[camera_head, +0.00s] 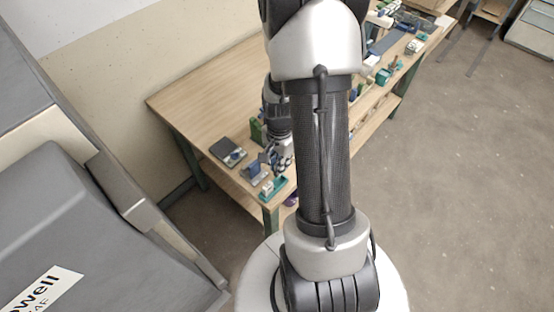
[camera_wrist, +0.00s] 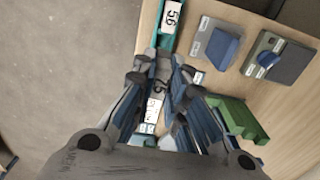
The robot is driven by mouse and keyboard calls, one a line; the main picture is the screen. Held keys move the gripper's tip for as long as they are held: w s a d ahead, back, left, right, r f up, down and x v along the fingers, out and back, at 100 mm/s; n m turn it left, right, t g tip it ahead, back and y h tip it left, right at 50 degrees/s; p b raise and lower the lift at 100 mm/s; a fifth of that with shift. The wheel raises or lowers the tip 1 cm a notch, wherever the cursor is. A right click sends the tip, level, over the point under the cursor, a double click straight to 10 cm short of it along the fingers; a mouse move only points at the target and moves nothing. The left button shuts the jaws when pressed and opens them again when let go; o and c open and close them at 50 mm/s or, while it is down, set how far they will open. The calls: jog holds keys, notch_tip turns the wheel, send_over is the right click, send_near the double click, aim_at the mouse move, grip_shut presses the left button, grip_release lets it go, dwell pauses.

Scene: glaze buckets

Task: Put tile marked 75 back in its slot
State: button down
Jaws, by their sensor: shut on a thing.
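In the wrist view, my gripper (camera_wrist: 162,76) is shut on a greyish tile marked 75 (camera_wrist: 160,88), with one finger on each side of it. The fingers hide the tile's edges, and I cannot tell whether it touches what is below. A teal holder (camera_wrist: 153,40) with a white tile marked 56 (camera_wrist: 172,16) lies just beyond the fingertips. Another white label (camera_wrist: 152,110) shows between the fingers; its marking is unclear. In the head view, my gripper (camera_head: 274,160) is low over the table's near end, close to the teal holder (camera_head: 273,187). The tile's slot cannot be made out.
The wooden table (camera_head: 200,100) holds a grey block with a blue piece (camera_wrist: 222,48), a dark grey plate with a blue knob (camera_wrist: 290,62) and a green stepped block (camera_wrist: 238,118). More items stand along the table's far end. The table's left middle is bare.

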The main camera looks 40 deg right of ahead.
jog(key=shift+w+f+b, duration=0.1)
jog(key=shift+f+b, duration=2.15)
jog(key=shift+f, duration=0.85)
jog(key=shift+f, duration=0.3)
jog(key=c, duration=1.5)
grip_release()
jog(key=shift+c, duration=0.2)
jog(key=shift+r, duration=0.15)
notch_tip(320, 180, up, 7)
jog(key=p, duration=0.5)
jog(key=shift+a, duration=0.1)
